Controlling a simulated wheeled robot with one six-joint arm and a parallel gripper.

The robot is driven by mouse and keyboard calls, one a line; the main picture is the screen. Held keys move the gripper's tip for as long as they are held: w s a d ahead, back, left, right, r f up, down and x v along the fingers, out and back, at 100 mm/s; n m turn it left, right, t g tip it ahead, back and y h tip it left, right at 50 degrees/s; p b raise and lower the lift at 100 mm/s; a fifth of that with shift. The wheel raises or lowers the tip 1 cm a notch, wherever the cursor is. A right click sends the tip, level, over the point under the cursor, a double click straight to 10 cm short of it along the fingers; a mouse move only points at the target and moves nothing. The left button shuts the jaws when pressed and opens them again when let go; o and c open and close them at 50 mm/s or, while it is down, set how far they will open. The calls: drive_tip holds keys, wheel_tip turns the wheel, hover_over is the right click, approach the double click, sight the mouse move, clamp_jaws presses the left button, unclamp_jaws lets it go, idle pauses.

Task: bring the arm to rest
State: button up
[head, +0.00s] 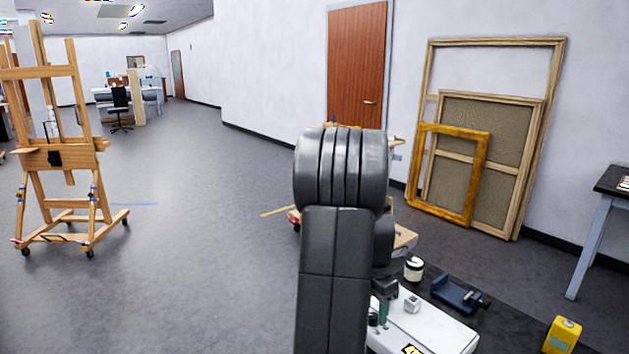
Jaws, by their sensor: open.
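My arm stands upright in the middle of the head view, its dark links hiding part of the floor and the workbench. The arm bends at a thick ribbed joint near the door. I cannot make out my gripper; the arm's own links seem to hide it. A small dark part shows just right of the arm above the white board, and I cannot tell what it belongs to. A small gold and black piece (412,349) lies on the white board (440,331), cut by the bottom edge of the picture.
The dark workbench (508,326) bears a white jar (413,268), a small pale block (412,304), a blue vise-like tool (459,295) and a yellow box (563,335). Frames (505,60) lean on the wall. An easel (60,150) stands left. Floor between easel and arm is mostly clear.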

drive_tip(key=shift+f, duration=0.65)
drive_tip(key=shift+r, duration=0.1)
